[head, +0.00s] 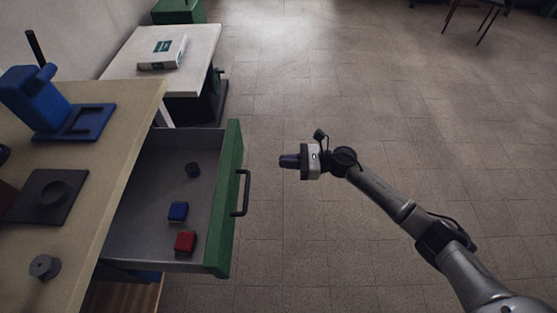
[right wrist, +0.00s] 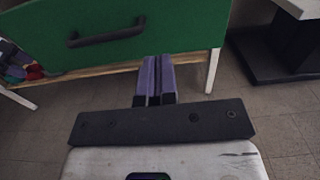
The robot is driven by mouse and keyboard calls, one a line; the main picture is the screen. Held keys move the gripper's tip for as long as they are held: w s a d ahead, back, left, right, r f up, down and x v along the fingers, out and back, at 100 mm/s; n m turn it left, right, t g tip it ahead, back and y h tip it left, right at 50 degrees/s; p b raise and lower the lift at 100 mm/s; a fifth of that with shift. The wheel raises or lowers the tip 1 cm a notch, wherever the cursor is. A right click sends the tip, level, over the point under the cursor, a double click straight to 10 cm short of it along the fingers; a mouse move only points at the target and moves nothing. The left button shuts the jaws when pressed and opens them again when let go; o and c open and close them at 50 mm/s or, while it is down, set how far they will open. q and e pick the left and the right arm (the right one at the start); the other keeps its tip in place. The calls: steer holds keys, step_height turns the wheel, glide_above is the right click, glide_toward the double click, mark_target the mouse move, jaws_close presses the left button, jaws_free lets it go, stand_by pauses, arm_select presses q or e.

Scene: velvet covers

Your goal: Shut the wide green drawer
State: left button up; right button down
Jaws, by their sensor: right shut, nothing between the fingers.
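The wide green drawer (head: 225,200) stands pulled out from under the worktable, with its black bar handle (head: 241,193) on the front. Inside its grey tray lie a blue block (head: 178,211), a red block (head: 185,242) and a dark round piece (head: 193,170). My right gripper (head: 284,161) is to the right of the drawer front, apart from it, with its fingers together and empty. In the right wrist view the purple fingers (right wrist: 155,80) point toward the green front (right wrist: 180,40), to the right of the handle (right wrist: 108,32). My left gripper is out of view.
The worktable (head: 95,178) carries a blue device (head: 38,95), a dark square plate (head: 47,195) and a small grey disc (head: 44,267). A white side table (head: 195,40) with a book (head: 163,53) stands behind. The tiled floor (head: 330,90) right of the drawer is clear.

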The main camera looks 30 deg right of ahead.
mark_target(237, 161)
steer(key=b+x, duration=0.3)
steer(key=x, duration=0.8)
steer(key=shift+f, duration=0.1)
steer(key=shift+w+a, duration=0.25)
steer(key=shift+a, duration=0.15)
